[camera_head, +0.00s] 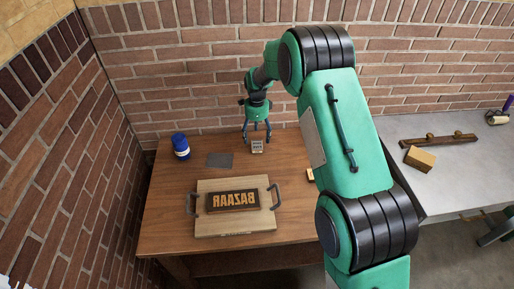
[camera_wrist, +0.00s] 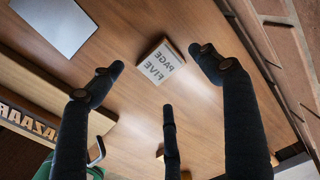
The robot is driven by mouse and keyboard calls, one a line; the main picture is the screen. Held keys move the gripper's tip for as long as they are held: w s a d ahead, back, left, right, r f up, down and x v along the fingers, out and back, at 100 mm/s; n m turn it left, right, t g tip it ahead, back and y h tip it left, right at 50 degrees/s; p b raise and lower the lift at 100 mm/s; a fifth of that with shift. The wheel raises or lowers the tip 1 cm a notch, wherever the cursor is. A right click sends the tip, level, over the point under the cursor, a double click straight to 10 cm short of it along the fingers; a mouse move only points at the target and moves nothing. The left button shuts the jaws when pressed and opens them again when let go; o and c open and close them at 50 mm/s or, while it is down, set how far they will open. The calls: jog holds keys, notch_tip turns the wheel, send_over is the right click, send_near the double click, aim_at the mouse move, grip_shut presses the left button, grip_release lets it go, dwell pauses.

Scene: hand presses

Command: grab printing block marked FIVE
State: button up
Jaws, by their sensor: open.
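The printing block (camera_head: 257,146) is a small pale block standing on the wooden table at the back, near the brick wall. In the wrist view its face (camera_wrist: 160,63) reads PAGE FIVE in mirrored letters. My gripper (camera_head: 257,137) hangs over the back of the table with its fingers pointing down, right at the block. In the wrist view its dark fingers (camera_wrist: 160,77) are spread and empty, with the block beyond the tips and between them. I cannot tell how much height separates the tips from the block.
A wooden board with handles (camera_head: 240,227) carries a dark BAZAAR plate (camera_head: 232,199). A grey sheet (camera_head: 219,160) and a blue can (camera_head: 181,147) are left of the block. Another small block (camera_head: 309,173) is partly hidden by my arm. A grey table (camera_head: 440,180) stands right.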

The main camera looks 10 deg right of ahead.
aim_at(257, 145)
jog(key=shift+f+b, duration=0.9)
jog(key=shift+f, duration=1.7)
jog(key=c, duration=1.4)
jog(key=shift+r, duration=0.2)
